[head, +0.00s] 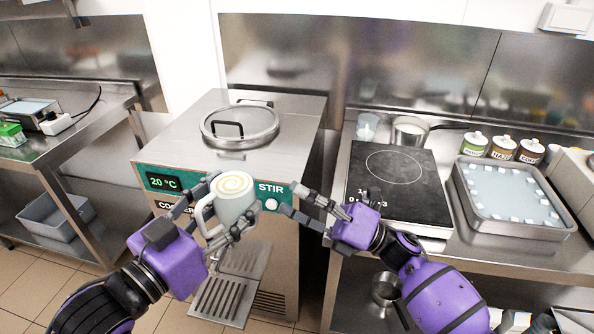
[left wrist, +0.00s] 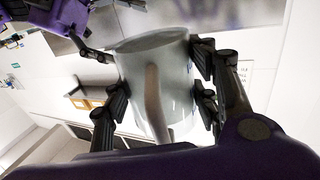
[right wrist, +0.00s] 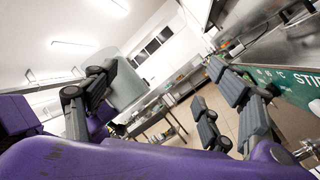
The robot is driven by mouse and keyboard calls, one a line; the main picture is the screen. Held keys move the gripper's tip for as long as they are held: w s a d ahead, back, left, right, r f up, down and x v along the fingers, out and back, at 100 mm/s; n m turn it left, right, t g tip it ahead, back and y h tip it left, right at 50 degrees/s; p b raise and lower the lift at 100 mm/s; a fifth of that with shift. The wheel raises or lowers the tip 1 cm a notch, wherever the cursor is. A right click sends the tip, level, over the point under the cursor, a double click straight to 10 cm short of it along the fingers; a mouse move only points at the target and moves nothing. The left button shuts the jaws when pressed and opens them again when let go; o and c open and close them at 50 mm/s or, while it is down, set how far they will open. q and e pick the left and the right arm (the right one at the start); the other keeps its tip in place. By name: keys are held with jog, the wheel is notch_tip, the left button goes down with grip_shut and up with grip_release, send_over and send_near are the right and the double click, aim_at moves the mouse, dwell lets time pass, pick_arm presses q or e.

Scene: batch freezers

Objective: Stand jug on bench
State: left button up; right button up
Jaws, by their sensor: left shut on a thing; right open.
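A pale grey jug (head: 233,197) with a swirl of cream and orange content is held upright in front of the batch freezer (head: 225,140). My left gripper (head: 222,208) is shut on the jug, its fingers on both sides of the body. In the left wrist view the jug (left wrist: 160,85) fills the middle, with its handle facing the camera. My right gripper (head: 300,203) is open and empty, just right of the jug near the STIR button. The steel bench (head: 455,243) is at the right, with its surface mostly occupied.
On the bench are a black hotplate (head: 393,180), a steel pot (head: 410,131), a clear beaker (head: 367,127), several labelled tubs (head: 502,147) and a steel tray (head: 567,222) with white blocks. A round lid (head: 240,138) lies on the freezer top. Another bench (head: 60,145) stands left.

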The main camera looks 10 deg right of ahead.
aim_at(229, 190)
pick_arm(q)
jog(key=shift+r, duration=0.1)
pick_arm(e)
notch_tip(229, 190, up, 8)
jog(key=s+n+g+h, duration=0.2)
jog(key=n+g+h, duration=0.2)
jog(key=n+g, duration=1.2)
jog(key=s+a+n, duration=0.1)
jog(key=a, duration=0.3)
jog(key=s+a+n+t, duration=0.1)
jog(key=a, duration=0.3)
jog(key=s+a+t, duration=0.1)
jog(key=a, duration=0.3)
jog(key=shift+s+a+n, duration=0.15)
jog(key=shift+n, duration=0.25)
jog(key=c, duration=1.6)
pick_arm(q)
jog(key=o, duration=1.7)
pick_arm(e)
jog(key=shift+c, duration=0.2)
pick_arm(q)
jog(key=shift+o, duration=0.2)
